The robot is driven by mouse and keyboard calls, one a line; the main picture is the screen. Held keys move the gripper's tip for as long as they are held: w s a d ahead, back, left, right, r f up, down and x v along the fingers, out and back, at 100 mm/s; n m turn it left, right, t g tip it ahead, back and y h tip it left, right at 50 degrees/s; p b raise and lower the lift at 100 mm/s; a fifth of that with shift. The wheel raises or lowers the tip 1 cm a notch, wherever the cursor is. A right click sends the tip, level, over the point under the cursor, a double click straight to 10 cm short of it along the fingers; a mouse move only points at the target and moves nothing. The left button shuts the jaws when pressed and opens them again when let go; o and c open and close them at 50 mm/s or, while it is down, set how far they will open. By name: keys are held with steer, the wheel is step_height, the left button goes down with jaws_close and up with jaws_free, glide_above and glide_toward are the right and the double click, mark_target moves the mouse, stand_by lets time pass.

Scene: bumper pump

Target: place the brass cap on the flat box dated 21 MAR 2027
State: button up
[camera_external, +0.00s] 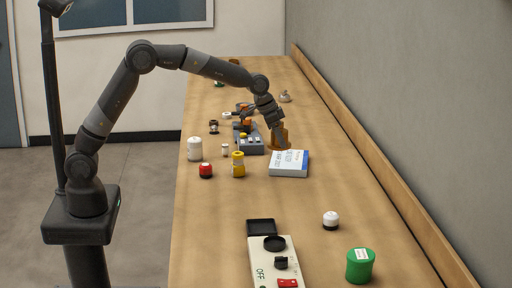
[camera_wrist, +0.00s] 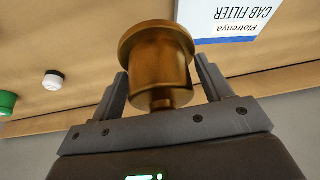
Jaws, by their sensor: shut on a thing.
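The brass cap (camera_external: 281,141) is a wide-rimmed brass-coloured piece held in my gripper (camera_external: 276,132). In the wrist view the cap (camera_wrist: 157,62) sits between the two dark fingers of my gripper (camera_wrist: 163,88), wide rim away from the palm. A flat white box (camera_external: 289,160) with a blue edge lies on the bench, just in front of the cap in the external view. In the wrist view the box (camera_wrist: 222,20) reads "CAB FILTER" and "Plotrenya", upper right of the cap. Its date is not readable. The cap appears near the box's far edge; I cannot tell the gap beneath it.
A yellow bottle (camera_external: 238,166), red jar (camera_external: 205,171) and white jar (camera_external: 194,149) stand left of the box. A grey switch unit (camera_external: 251,143) is behind left. A white-topped knob (camera_external: 331,219), green canister (camera_external: 360,267) and OFF panel (camera_external: 257,257) are nearer. Bench right of the box is clear.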

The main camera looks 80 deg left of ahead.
steer(key=w+a+f, duration=0.1)
steer(key=a+f, duration=0.1)
steer(key=a, duration=0.1)
steer(key=w+a+f, duration=0.1)
steer(key=a+f, duration=0.1)
steer(key=a, duration=0.1)
steer(key=w+a+f, duration=0.1)
steer(key=a+f, duration=0.1)
steer(key=a, duration=0.2)
steer(key=shift+f, duration=2.1)
steer(key=shift+f, duration=0.1)
steer(key=o, duration=1.2)
